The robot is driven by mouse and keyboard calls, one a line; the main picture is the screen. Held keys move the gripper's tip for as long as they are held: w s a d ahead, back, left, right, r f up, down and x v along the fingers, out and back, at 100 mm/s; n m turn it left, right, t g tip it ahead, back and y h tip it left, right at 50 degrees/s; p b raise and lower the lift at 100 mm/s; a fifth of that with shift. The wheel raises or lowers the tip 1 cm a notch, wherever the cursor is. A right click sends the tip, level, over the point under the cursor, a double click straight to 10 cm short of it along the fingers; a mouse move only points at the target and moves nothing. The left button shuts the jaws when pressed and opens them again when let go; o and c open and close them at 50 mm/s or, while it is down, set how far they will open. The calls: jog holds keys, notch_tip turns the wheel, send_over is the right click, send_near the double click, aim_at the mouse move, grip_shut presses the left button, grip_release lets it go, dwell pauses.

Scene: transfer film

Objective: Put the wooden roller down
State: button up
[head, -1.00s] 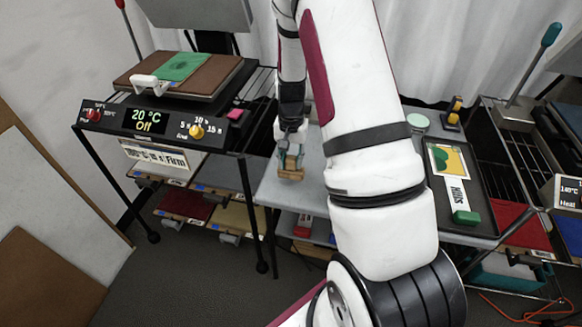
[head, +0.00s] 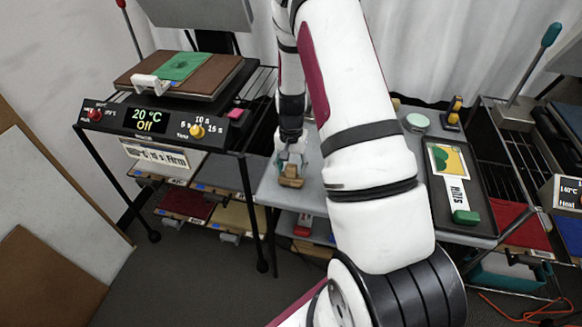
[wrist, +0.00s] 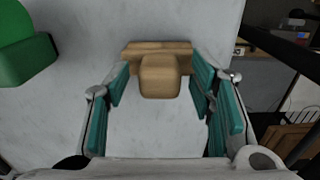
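The wooden roller (head: 291,178) is a light-brown block with a rounded knob, at the left front of the grey table (head: 270,196). It appears to rest on the table top. In the wrist view the roller (wrist: 160,76) sits between the teal finger pads, with a gap on each side of its knob. My gripper (head: 291,164) is open around the roller; its fingers also show spread in the wrist view (wrist: 160,88). I cannot tell whether the fingertips touch the roller's wider back part.
Left of the table stands a heat press (head: 150,122) reading 20 °C, Off. To the right lie a dark tray (head: 478,190) with a printed card and a green-ended tool, and a pale green disc (head: 417,122). A green object (wrist: 22,45) shows beside the roller in the wrist view.

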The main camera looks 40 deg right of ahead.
jog(key=s+a+r+n+t, duration=0.1)
jog(key=a+r, duration=0.1)
jog(key=r, duration=0.8)
jog(key=a+r+n, duration=0.1)
jog(key=a+r, duration=0.2)
jog(key=r, duration=0.7)
jog(key=s+a+r+n+t, duration=0.2)
jog(key=s+a+r+n, duration=0.3)
jog(key=s+a+r, duration=0.7)
jog(key=s+a+r+n+t, duration=0.1)
jog(key=s+a+r+n, duration=0.1)
jog(key=s, duration=0.7)
jog(key=shift+s+a+r+n+t, duration=0.3)
jog(key=shift+r+n, duration=0.1)
jog(key=shift+n, duration=0.3)
jog(key=shift+o, duration=0.4)
jog(key=shift+w+b, duration=0.1)
jog(key=shift+b, duration=0.2)
